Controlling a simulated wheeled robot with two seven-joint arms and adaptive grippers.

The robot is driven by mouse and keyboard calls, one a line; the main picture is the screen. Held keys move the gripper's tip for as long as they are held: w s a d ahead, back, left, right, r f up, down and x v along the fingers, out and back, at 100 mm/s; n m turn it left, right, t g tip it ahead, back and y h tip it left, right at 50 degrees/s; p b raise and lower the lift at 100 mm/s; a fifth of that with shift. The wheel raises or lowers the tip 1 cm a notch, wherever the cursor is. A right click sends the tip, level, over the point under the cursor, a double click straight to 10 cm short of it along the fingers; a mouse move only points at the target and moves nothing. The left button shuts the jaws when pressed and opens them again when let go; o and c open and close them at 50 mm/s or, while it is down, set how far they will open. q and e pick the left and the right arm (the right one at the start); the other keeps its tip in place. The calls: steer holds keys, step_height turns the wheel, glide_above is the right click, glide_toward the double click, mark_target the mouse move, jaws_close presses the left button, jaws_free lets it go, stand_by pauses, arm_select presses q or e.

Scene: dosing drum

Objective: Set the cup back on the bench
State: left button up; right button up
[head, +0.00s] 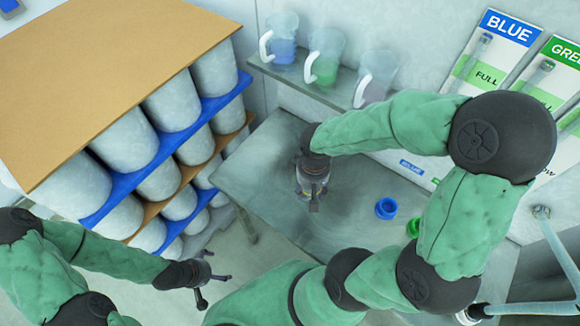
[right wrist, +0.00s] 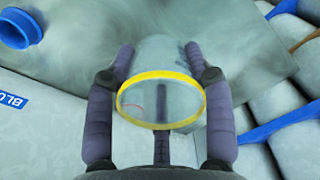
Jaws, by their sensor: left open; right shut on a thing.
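A clear cup with a yellow rim (right wrist: 160,76) is between the fingers of my right gripper (right wrist: 165,85) in the right wrist view. The right gripper (head: 312,190) is shut on it over the grey bench (head: 255,180). In the head view the cup is mostly hidden by the gripper. I cannot tell whether its base touches the bench. The bench surface also fills the upper part of the right wrist view (right wrist: 235,40). My left gripper (head: 207,280) is open and empty, low at the left, away from the bench.
A blue ring-shaped cap (head: 386,208) and a green one (head: 413,227) sit on the bench to the right. Several handled jugs stand on a shelf (head: 335,97) behind. A rack of white drums (head: 175,105) stands left. BLUE (head: 507,30) and GREEN panels are at right.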

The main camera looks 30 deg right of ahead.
steer(key=shift+w, duration=0.2)
steer(key=w+a+f+b, duration=0.15)
steer(key=w+f, duration=0.25)
steer(key=w, duration=0.5)
glide_above(280, 183)
steer(key=f, duration=0.4)
steer(key=shift+s+f+b, duration=0.35)
steer(key=shift+s, duration=0.05)
steer(key=shift+w+f, duration=0.4)
steer(key=shift+f, duration=0.05)
steer(key=shift+w+f+b, duration=0.1)
steer(key=shift+f+b, duration=0.3)
steer(key=shift+f, duration=1.2)
steer(key=shift+a+f, duration=0.1)
steer(key=shift+f, duration=0.1)
steer(key=o, duration=1.2)
